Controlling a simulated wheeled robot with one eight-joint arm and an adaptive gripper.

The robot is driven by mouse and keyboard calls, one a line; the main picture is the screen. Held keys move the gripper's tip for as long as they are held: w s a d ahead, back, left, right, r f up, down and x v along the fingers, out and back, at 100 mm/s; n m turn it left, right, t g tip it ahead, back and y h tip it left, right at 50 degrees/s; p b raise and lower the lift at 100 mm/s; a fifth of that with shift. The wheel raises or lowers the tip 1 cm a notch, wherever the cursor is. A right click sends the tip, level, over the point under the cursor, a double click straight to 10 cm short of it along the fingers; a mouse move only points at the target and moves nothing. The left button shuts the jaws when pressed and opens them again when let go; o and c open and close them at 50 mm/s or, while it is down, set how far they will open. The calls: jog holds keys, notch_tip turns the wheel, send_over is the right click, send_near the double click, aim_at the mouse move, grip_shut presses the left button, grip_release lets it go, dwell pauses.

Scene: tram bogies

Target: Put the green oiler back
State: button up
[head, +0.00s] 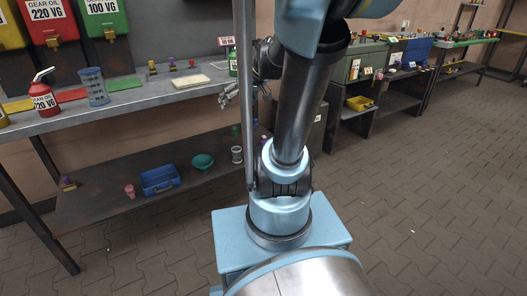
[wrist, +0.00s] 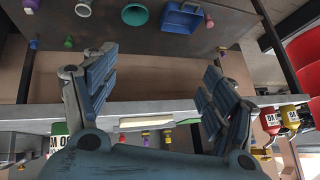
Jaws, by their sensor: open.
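The green oiler (head: 233,67) stands on the bench shelf, partly hidden by a grey pole and my arm in the head view. In the wrist view, which is upside down, a green thing with a white label (wrist: 58,140) at the left edge appears to be this oiler. A green mat (head: 124,84) lies on the bench top to the left, with bare surface showing. My gripper (head: 228,96) is by the bench's front edge, partly hidden by my arm. In the wrist view my gripper (wrist: 155,85) has its fingers wide apart with nothing between them.
A red oiler (head: 43,97) and a clear blue-grey cup (head: 95,88) stand left on the bench. A red mat (head: 70,96), small knobbed items and a pale block (head: 192,81) lie there. The lower shelf holds a blue bin (head: 160,180) and green bowl (head: 203,161). Floor at right is clear.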

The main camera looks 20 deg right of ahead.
jog(key=s+d+f+m+g+h, duration=0.1)
jog(key=s+d+f+m+h, duration=0.1)
jog(key=s+f, duration=0.3)
jog(key=s+d+f+m+g+h, duration=0.1)
jog(key=s+d+f+g+h, duration=0.1)
jog(key=s, duration=1.1)
notch_tip(320, 180, down, 4)
jog(key=shift+s+d+r+m+h, duration=0.25)
jog(key=shift+s+d+m+h, duration=0.15)
jog(key=shift+d+h, duration=0.45)
jog(key=shift+d, duration=0.1)
jog(key=shift+w+f, duration=0.2)
jog(key=shift+w, duration=0.3)
